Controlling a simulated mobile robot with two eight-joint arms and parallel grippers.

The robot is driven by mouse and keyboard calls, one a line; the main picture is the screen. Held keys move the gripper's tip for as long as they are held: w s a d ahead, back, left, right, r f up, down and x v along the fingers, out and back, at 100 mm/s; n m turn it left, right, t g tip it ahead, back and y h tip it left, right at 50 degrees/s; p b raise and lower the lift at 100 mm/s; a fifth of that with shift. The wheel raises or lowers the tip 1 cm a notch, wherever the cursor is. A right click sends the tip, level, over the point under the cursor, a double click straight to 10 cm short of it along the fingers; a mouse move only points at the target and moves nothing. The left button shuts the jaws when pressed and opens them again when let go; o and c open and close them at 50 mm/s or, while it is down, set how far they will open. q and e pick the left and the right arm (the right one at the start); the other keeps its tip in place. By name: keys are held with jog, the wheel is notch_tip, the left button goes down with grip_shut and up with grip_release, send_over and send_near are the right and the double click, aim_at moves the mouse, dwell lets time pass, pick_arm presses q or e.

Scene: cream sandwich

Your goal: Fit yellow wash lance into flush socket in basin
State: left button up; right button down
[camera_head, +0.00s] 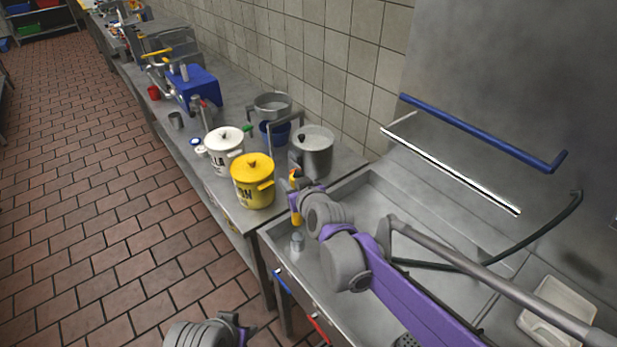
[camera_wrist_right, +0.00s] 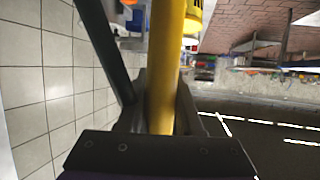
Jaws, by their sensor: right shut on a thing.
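My right gripper (camera_head: 296,200) is at the left end of the steel basin (camera_head: 375,200), shut on the yellow wash lance (camera_head: 296,217). In the right wrist view the yellow lance (camera_wrist_right: 165,90) runs lengthwise between the fingers (camera_wrist_right: 160,105). In the head view my own arm hides much of the lance. A small grey cylindrical fitting (camera_head: 297,241) stands near the basin's left edge, just below the gripper. I cannot make out the flush socket's opening. A grey and purple part of my left arm shows at the bottom edge; its fingers do not show.
A yellow lidded bucket (camera_head: 252,184), a white lidded bucket (camera_head: 222,148) and a steel pot (camera_head: 313,155) stand left of the basin. A blue bent rod (camera_head: 480,133) and a dark green bent rod (camera_head: 545,232) are at the right. A pale tray (camera_head: 556,308) is at lower right.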

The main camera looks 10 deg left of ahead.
jog(key=shift+w+f, duration=0.2)
jog(key=shift+w, duration=0.15)
pick_arm(q)
jog(key=shift+w+d, duration=0.25)
jog(key=shift+w, duration=0.05)
pick_arm(e)
jog(key=shift+s+a, duration=0.1)
jog(key=shift+a, duration=0.05)
pick_arm(q)
jog(key=shift+s+a, duration=0.1)
pick_arm(e)
jog(key=shift+f, duration=0.4)
pick_arm(q)
jog(key=f+b, duration=0.1)
jog(key=f, duration=0.1)
jog(key=s+f+b, duration=0.1)
jog(key=f+b, duration=0.1)
pick_arm(e)
notch_tip(320, 180, down, 5)
pick_arm(q)
jog(key=shift+s+f+b, duration=0.2)
jog(key=shift+f+b, duration=1.85)
jog(key=shift+b, duration=0.15)
pick_arm(e)
jog(key=shift+f, duration=2.85)
jog(key=c, duration=0.5)
grip_release()
jog(key=shift+r, duration=0.1)
